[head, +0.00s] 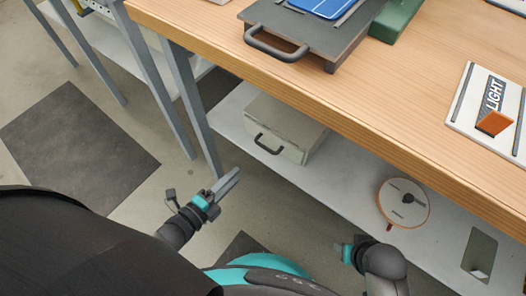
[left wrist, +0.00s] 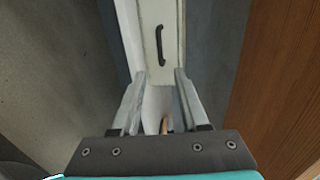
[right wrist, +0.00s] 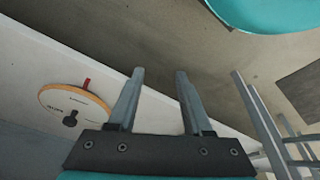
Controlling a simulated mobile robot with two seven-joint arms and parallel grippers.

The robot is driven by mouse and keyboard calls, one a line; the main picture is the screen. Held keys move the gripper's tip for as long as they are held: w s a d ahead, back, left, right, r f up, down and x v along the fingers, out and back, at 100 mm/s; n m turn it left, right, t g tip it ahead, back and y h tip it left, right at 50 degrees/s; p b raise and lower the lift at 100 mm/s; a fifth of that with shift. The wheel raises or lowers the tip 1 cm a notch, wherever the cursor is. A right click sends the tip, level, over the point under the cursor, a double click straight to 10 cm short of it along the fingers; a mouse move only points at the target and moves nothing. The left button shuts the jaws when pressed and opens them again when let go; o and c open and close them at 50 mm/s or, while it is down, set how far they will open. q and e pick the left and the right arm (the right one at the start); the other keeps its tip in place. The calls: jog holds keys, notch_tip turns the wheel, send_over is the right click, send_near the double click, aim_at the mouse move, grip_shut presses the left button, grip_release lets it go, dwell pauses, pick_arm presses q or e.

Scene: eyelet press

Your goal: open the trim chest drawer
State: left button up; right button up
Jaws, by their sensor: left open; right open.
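The trim chest (head: 284,126) is a pale box on the white lower shelf under the wooden table. Its front has a dark bar handle (head: 267,144), and the drawer looks shut. My left gripper (head: 229,182) is in front of the chest, to the lower left of the handle and apart from it. In the left wrist view the chest front (left wrist: 171,60) and its handle (left wrist: 160,45) show ahead, beyond my open, empty fingers (left wrist: 155,100). My right gripper (right wrist: 160,95) is open and empty; in the head view its fingers are mostly hidden.
The wooden tabletop (head: 350,110) overhangs the lower shelf (head: 345,180). A grey table leg (head: 195,110) stands left of the chest. A round reel (head: 403,202) lies on the shelf to the right. A grey tray with a handle (head: 310,45) sits on the tabletop. The floor before the chest is clear.

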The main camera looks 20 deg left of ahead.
aim_at(264, 148)
pick_arm(q)
jog(key=shift+b+x, duration=2.35)
jog(key=shift+x, duration=4.7)
pick_arm(e)
notch_tip(264, 148, up, 10)
jog(key=w+t, duration=0.1)
jog(key=shift+w+r+t, duration=0.15)
jog(key=shift+t, duration=0.15)
jog(key=shift+a, duration=0.1)
pick_arm(q)
grip_shut()
